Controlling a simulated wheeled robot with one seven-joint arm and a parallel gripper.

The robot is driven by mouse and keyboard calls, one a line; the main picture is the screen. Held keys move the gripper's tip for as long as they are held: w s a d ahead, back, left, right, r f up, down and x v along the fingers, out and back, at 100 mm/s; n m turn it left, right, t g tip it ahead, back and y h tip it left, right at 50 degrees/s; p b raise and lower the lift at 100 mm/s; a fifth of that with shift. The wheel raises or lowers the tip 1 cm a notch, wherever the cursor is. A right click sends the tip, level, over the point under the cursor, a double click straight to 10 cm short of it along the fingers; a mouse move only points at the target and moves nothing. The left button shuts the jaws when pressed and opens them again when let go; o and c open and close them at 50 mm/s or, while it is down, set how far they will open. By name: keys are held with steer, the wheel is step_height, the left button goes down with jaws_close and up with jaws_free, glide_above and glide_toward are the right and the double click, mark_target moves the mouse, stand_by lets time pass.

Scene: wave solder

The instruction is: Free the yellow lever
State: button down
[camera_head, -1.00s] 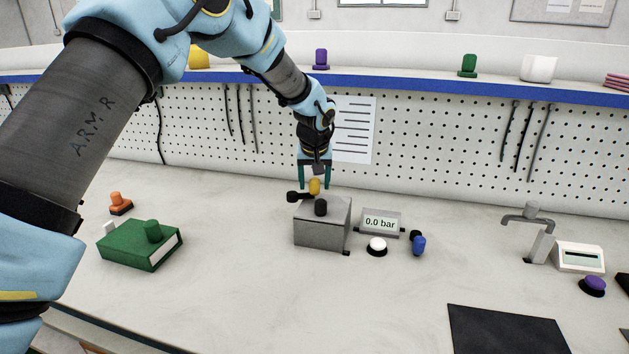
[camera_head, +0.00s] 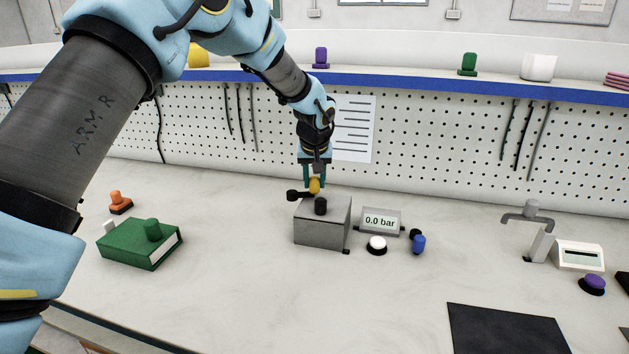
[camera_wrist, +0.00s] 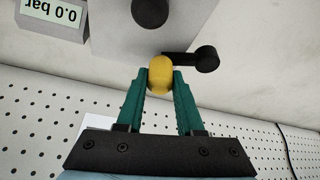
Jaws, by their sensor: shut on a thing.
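The yellow lever (camera_head: 314,185) stands at the back of a grey box (camera_head: 322,228) on the bench. Its rounded yellow end also shows in the wrist view (camera_wrist: 161,75). My gripper (camera_head: 314,180) is shut on it, with a green finger on each side; the fingers show clearly in the wrist view (camera_wrist: 161,85). A black arm with a round knob (camera_head: 293,196) lies beside the lever, reaching left in the head view. In the wrist view this black knob (camera_wrist: 206,59) is right of the lever, its bar running close to the yellow end. A black knob (camera_head: 321,207) is on the box top.
A gauge (camera_head: 381,222) reading 0.0 bar, a white button (camera_head: 377,245) and a blue knob (camera_head: 419,244) are right of the box. A green box (camera_head: 140,246) and an orange part (camera_head: 120,202) are at left. The bench front is clear around the middle.

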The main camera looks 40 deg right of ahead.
stand_by(0.9)
steer(key=shift+w+d+f+n+t+y+b, duration=0.15)
steer(key=shift+w+d+n+y+b, duration=0.15)
steer(key=shift+n+b, duration=0.4)
steer(key=shift+w+d+r+n+t+y+b, duration=0.1)
steer(key=shift+w+d+n+t+b, duration=0.2)
steer(key=shift+n+b, duration=0.35)
steer(key=n, duration=0.1)
steer(key=w+n+y, duration=0.1)
steer(key=n, duration=0.1)
steer(key=shift+w, duration=0.25)
steer(key=shift+w+a+n+y+p, duration=0.1)
steer(key=shift+w+n+y+p, duration=0.45)
steer(key=shift+n, duration=0.55)
steer(key=shift+w+a+n+y+p, duration=0.1)
steer(key=shift+w+n+y+p, duration=0.3)
steer(key=shift+n, duration=0.75)
steer(key=shift+w+n+y+p, duration=0.25)
steer(key=shift+w+n+y, duration=0.2)
steer(key=shift+w+n, duration=0.5)
steer(key=shift+s+n, duration=0.1)
steer(key=shift+n, duration=0.15)
steer(key=c, duration=0.5)
jaws_free()
steer(key=shift+c, duration=0.2)
